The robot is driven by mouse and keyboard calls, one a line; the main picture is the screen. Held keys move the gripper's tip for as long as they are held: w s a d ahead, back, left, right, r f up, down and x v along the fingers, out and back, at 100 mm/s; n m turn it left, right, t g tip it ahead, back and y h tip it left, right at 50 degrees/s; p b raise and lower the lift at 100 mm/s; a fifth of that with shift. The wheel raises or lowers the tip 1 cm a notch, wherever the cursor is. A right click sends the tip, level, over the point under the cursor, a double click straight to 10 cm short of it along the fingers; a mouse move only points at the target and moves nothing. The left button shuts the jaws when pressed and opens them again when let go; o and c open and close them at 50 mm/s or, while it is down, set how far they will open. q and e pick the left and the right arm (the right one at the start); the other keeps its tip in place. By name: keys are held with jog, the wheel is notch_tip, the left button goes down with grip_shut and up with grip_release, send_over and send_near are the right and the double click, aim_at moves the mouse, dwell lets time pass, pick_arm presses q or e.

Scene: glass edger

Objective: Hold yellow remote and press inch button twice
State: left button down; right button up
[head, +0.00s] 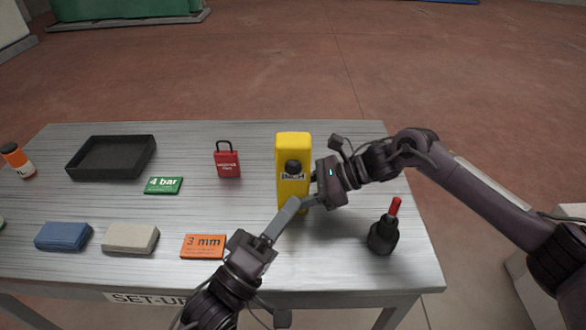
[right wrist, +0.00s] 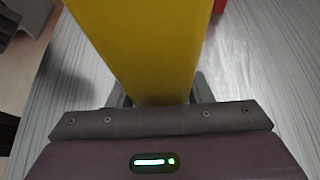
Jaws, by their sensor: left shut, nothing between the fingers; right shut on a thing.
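The yellow remote (head: 306,143) stands upright over the table, with a round black button (head: 293,167) above an INCH label (head: 292,177) on its face. My right gripper (head: 316,188) is shut on the remote from the right side. In the right wrist view the yellow remote (right wrist: 145,45) fills the space between the fingers. My left gripper (head: 294,203) is shut and empty, its fingertips just below the INCH label at the remote's lower front. Whether the fingertips touch the remote is not clear. The remote's lower end is partly hidden by the left fingers.
A black bottle with red tip (head: 383,236) stands near my right arm.

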aim_at(293, 168)
dwell(0.9)
pick_arm(q)
jog(key=s, duration=0.3)
jog(key=shift+s, duration=0.4)
jog(key=shift+w, duration=0.15)
jog(key=w, duration=0.8)
jog(key=shift+w, duration=0.3)
jog(key=shift+w, duration=0.1)
dwell(1.6)
jog(key=shift+w, duration=0.3)
